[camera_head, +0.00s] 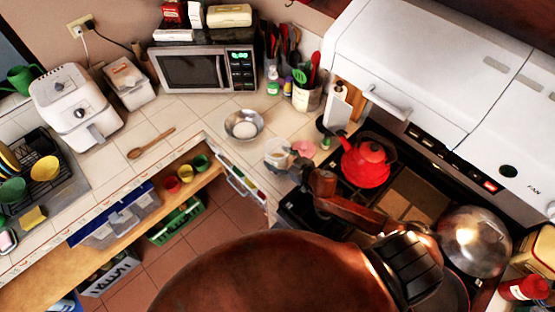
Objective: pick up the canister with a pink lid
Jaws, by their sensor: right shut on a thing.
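The canister with a pink lid (303,148) is small in the middle of the view, by the counter corner left of the stove. Its pink top shows; its body is mostly hidden. My right gripper (308,168) comes in from the lower right and is shut on the canister, just below the pink lid. Whether the canister is clear of the counter cannot be told. My left gripper is not in view.
A pale clear container (278,152) stands close on the left of the canister. A red kettle (366,163) sits on the stove close to the right. A metal bowl (244,125) and wooden spoon (151,143) lie on the tiled counter (180,120), which has free room between them.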

